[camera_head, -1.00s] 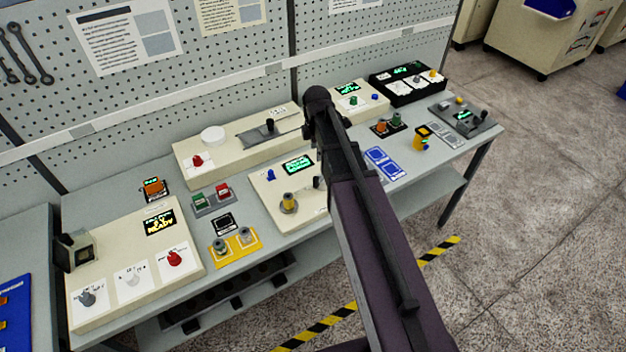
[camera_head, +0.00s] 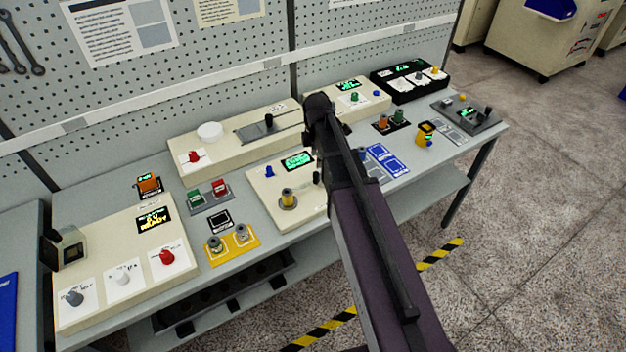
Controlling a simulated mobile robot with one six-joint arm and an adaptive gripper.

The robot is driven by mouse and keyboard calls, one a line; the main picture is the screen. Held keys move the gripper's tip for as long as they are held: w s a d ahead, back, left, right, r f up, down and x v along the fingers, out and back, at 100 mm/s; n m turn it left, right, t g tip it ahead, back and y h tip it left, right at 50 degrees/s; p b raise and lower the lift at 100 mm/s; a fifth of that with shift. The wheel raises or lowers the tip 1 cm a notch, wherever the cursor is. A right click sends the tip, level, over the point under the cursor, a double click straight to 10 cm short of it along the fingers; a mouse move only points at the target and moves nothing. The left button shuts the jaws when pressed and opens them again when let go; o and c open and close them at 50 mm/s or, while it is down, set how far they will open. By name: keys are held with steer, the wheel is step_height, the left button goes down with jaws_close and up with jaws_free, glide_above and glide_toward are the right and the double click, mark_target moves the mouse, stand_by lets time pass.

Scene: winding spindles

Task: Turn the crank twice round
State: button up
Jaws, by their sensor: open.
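The beige panel (camera_head: 262,181) in the middle of the bench carries a small green display (camera_head: 298,160), a blue knob (camera_head: 269,172) and a brass-coloured spindle (camera_head: 287,198). A short dark upright piece (camera_head: 316,178) stands at the panel's right side, beside my arm. It may be the crank's handle, but I cannot tell. My dark arm crosses the picture from the bottom right and covers the area right of this panel. My gripper does not show.
A yellow base (camera_head: 233,260) with two spindles sits in front. A beige panel (camera_head: 105,297) with three knobs is at the left. A long beige box (camera_head: 224,162) with a black lever (camera_head: 269,121) lies behind. A pegboard (camera_head: 220,75) closes the back.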

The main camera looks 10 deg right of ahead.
mark_target(316, 174)
steer(key=shift+f+b, duration=3.7)
steer(key=shift+f, duration=0.25)
jaws_close()
steer(key=shift+a, duration=0.45)
steer(key=shift+d, duration=0.35)
